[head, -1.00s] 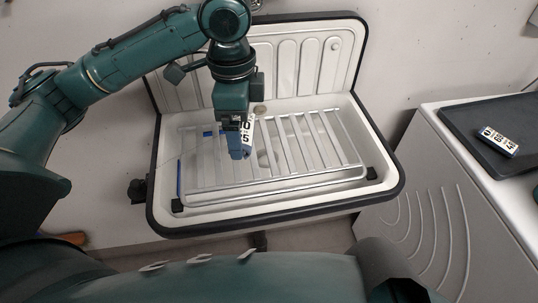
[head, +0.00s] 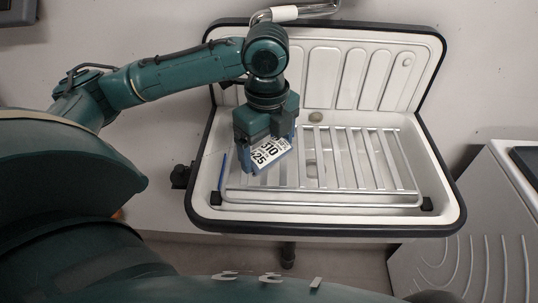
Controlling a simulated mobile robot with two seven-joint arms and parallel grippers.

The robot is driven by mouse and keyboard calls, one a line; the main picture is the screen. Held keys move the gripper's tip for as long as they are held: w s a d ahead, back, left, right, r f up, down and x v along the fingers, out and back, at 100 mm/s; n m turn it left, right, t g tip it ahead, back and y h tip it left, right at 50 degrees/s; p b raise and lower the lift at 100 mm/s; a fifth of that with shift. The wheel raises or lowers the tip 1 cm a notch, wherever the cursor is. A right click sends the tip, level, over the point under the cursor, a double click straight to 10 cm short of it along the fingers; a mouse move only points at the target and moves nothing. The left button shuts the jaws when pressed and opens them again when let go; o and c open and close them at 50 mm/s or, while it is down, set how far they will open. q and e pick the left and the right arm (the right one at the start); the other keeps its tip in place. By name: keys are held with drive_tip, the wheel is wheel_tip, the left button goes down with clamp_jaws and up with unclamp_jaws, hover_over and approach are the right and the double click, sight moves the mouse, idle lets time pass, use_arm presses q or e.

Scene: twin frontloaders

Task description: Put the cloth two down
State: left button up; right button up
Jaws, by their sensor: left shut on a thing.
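The cloth (head: 268,154) shows as a small flat white piece with black printed characters and a blue edge. My left gripper (head: 267,150) points down over the left part of the sink basin and is shut on it. The cloth is tilted between the fingers, above or at the metal slatted rack (head: 375,196); I cannot tell whether it touches the slats. My right gripper is not in view.
The white sink basin (head: 437,211) has a dark rim and a raised ribbed back panel (head: 340,75). A metal pipe (head: 296,12) is above it. A white machine (head: 470,235) with a dark tray (head: 527,160) on top stands at the right. The rack's right part is clear.

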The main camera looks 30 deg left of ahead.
sight(268, 148)
use_arm(q)
drive_tip(key=shift+f, duration=1.15)
drive_tip(key=shift+f, duration=0.15)
drive_tip(key=o, duration=0.9)
drive_tip(key=shift+c, duration=0.2)
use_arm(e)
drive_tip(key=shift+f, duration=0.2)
use_arm(q)
wheel_tip(268, 148, up, 12)
drive_tip(key=p, duration=0.2)
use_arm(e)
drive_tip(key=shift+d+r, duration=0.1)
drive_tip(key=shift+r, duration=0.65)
